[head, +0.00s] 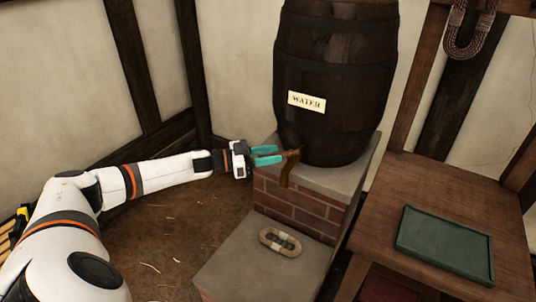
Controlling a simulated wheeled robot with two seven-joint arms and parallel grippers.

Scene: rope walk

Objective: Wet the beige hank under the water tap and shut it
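The beige hank (281,242), an oval loop with a pale band across its middle, lies flat on a low grey stone slab. The brown water tap (286,172) sticks out low on the front of a dark barrel (335,75) with a "WATER" label, above the hank. I see no water stream below the tap. My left gripper (282,154) comes in from the left, its teal fingers apart and their tips close to the tap's upper part. Whether they touch it I cannot tell. My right gripper is out of view.
The barrel stands on a brick plinth with a grey stone top (358,180); the low slab (235,262) is in front. A wooden table (440,190) with a green tray (445,242) stands at the right. A grey rope hank (470,30) hangs above it.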

